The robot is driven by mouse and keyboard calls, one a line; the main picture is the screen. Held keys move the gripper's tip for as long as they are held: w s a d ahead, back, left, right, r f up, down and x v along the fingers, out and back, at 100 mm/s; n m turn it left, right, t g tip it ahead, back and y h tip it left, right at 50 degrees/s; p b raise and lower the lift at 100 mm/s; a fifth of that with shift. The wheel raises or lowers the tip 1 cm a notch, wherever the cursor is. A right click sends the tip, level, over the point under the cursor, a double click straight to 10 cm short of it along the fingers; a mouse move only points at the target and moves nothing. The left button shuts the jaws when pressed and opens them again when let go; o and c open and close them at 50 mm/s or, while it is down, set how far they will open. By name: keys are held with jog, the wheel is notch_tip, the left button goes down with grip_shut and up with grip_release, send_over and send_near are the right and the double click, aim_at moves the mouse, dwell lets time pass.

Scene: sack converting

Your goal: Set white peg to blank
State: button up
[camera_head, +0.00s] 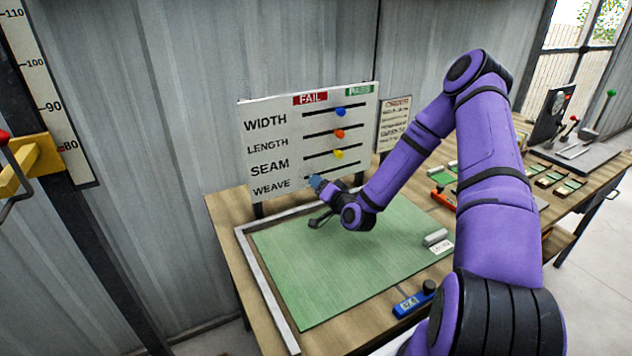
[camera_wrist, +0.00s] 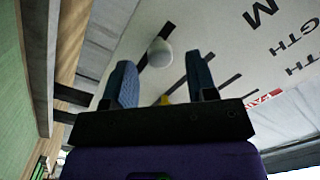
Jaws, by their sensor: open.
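The white peg (camera_wrist: 160,53) sits on the lowest slot of the board, in the wrist view just past my fingertips and between their lines. Slot shows on both sides of it. My gripper (camera_wrist: 160,72) is open and empty, its two blue fingers spread. In the head view my gripper (camera_head: 317,183) is at the WEAVE row and hides the white peg. The white board (camera_head: 272,137) has rows WIDTH, LENGTH, SEAM and WEAVE under a red FAIL label (camera_head: 311,98) and a green PASS label (camera_head: 359,90). I see no contact between fingers and peg.
A blue peg (camera_head: 341,112), an orange peg (camera_head: 340,133) and a yellow peg (camera_head: 338,154) sit on the rows above. The green mat (camera_head: 350,265) lies below the board. A blue-and-black device (camera_head: 413,301) and a pale block (camera_head: 435,237) are at right.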

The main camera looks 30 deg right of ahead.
aim_at(334, 169)
jog(key=shift+w+a, duration=0.15)
jog(key=shift+w, duration=1.4)
grip_shut()
jog(key=d, duration=0.8)
jog(key=shift+d, duration=0.25)
grip_release()
jog(key=s, duration=1.1)
jog(key=shift+d, duration=0.4)
